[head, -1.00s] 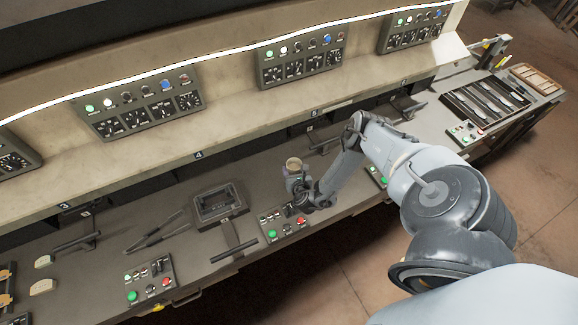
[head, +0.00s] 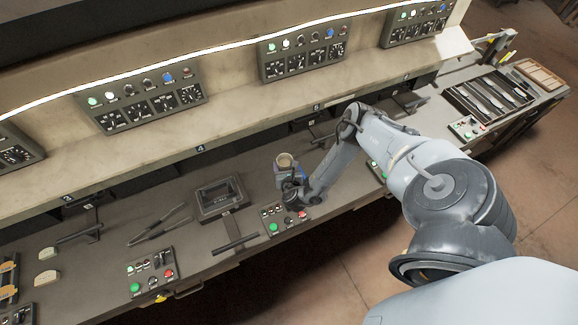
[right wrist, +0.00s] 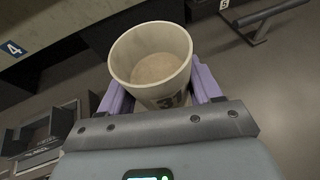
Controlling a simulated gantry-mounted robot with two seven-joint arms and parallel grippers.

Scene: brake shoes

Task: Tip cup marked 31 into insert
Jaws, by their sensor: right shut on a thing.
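A pale cup (right wrist: 151,68) with a light granular filling shows in the right wrist view, with a dark number partly visible low on its side. My right gripper (right wrist: 160,98) is shut on it, with a purple finger on each side. In the head view the cup (head: 286,161) is upright in my right gripper (head: 284,172), over the bench. The insert, a dark rectangular tray-like frame (head: 203,201), lies on the bench to the left of the cup. Its edge also shows at lower left in the right wrist view (right wrist: 62,124). My left gripper is not in view.
Button boxes stand along the bench's front edge, one just below my gripper (head: 285,217) and one farther left (head: 151,275). Tongs (head: 158,226) lie left of the insert. A black bar handle (head: 235,244) stands in front of it. Shelf panels rise behind.

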